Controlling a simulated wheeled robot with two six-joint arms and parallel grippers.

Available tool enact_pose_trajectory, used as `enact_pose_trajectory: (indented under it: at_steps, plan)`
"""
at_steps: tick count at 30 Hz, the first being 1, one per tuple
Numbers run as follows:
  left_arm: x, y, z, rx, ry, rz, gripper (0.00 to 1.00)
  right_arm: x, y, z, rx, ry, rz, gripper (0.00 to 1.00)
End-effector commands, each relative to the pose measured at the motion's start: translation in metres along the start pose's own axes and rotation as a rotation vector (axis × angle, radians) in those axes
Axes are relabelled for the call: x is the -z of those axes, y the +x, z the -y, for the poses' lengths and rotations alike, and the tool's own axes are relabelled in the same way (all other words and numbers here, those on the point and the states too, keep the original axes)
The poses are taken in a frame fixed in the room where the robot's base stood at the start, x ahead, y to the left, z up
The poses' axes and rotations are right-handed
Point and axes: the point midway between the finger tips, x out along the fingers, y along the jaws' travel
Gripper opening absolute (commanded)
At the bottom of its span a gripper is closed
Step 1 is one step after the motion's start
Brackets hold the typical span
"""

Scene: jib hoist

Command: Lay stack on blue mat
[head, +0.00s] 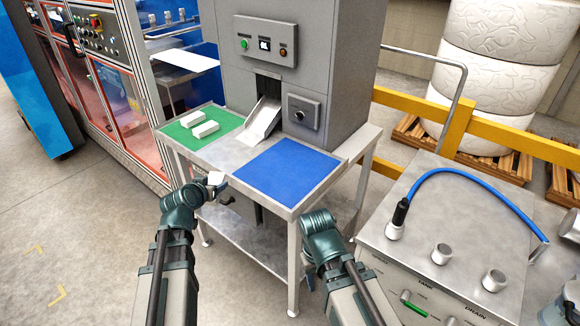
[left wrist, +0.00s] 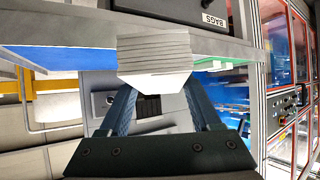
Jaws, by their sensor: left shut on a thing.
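The stack, white and layered (head: 216,178), is in my left gripper (head: 213,186), which is shut on it in front of the table's front edge. In the left wrist view the stack (left wrist: 155,62) sits between the fingertips, its layered edges showing. The blue mat (head: 287,172) lies bare on the right part of the metal table, to the right of the stack. My right gripper (head: 308,275) is low in front of the table, below the blue mat. It is small and mostly hidden by my wrist, so its jaws cannot be made out.
A green mat (head: 186,137) at the table's left bears two white stacks (head: 205,129). A pale chute (head: 261,121) comes out of the grey machine (head: 310,60) behind the mats. A steel cabinet (head: 460,220) with a blue hose stands at the right.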

Motion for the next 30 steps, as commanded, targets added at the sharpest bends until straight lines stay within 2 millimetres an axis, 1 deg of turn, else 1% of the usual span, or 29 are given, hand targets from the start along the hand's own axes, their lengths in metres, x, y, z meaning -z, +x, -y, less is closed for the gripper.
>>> enact_pose_trajectory:
  at_steps: [1,3,6,9,10,12,15,20,23,30]
  plan:
    - [0.011,0.010,-0.024,-0.068,0.041,0.029,0.06,-0.001,-0.009,-0.001,0.000,0.000,0.000,0.50]
    - [0.013,0.019,-0.058,-0.161,0.103,0.070,0.06,-0.001,-0.015,-0.001,0.000,0.000,0.000,0.50]
    - [0.015,0.027,-0.100,-0.277,0.189,0.118,0.06,-0.001,-0.021,-0.002,0.000,0.000,0.000,0.50]
    - [0.014,0.030,-0.132,-0.363,0.259,0.152,0.06,-0.002,-0.025,-0.002,0.000,0.000,0.000,0.50]
    - [0.014,0.030,-0.139,-0.382,0.274,0.159,0.06,-0.002,-0.025,-0.003,0.000,0.000,0.000,0.50]
    - [0.013,0.030,-0.152,-0.417,0.303,0.171,0.06,-0.002,-0.027,-0.003,0.000,0.000,0.000,0.50]
    - [0.011,0.030,-0.161,-0.443,0.326,0.181,0.06,-0.002,-0.027,-0.003,0.000,0.000,0.000,0.50]
    - [0.012,0.033,-0.164,-0.448,0.331,0.183,0.06,-0.002,-0.026,-0.003,0.000,0.000,0.000,0.50]
    - [0.018,0.047,-0.172,-0.448,0.331,0.183,0.06,-0.002,-0.024,-0.002,0.000,0.000,0.000,0.50]
    - [0.040,0.097,-0.204,-0.447,0.331,0.182,0.06,-0.001,-0.018,-0.002,0.000,0.000,0.000,0.50]
